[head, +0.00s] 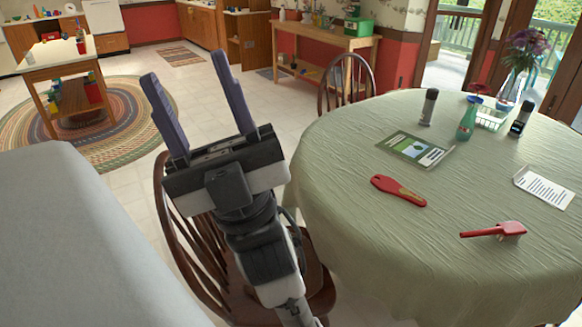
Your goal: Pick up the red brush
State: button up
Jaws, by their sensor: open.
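A red brush (505,229) with a straight handle and a wider head lies on the green tablecloth, near the right front of the round table (350,210). Its handle points left, and pale bristles seem to show under the head. A second red item (398,190), flat and paddle-shaped with a tan patch, lies farther left on the table; I cannot tell whether it is also a brush. My gripper (185,67) is open and empty, its two fingers wide apart. It is raised left of the table, well away from both red items.
On the table are a green booklet (416,150), a white sheet (544,187), a dark cylinder (429,107), a green bottle (467,122), a dark device (521,120), a white basket (490,117) and a flower vase (513,85). Wooden chairs (346,82) stand by it.

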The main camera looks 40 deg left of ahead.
aim_at(507, 232)
jog(key=i+l, duration=0.1)
jog(key=i, duration=0.35)
jog(key=i+l+u, duration=0.15)
jog(key=i, duration=0.25)
jog(key=i+l, duration=0.15)
jog(key=i, duration=0.3)
jog(key=u, duration=0.05)
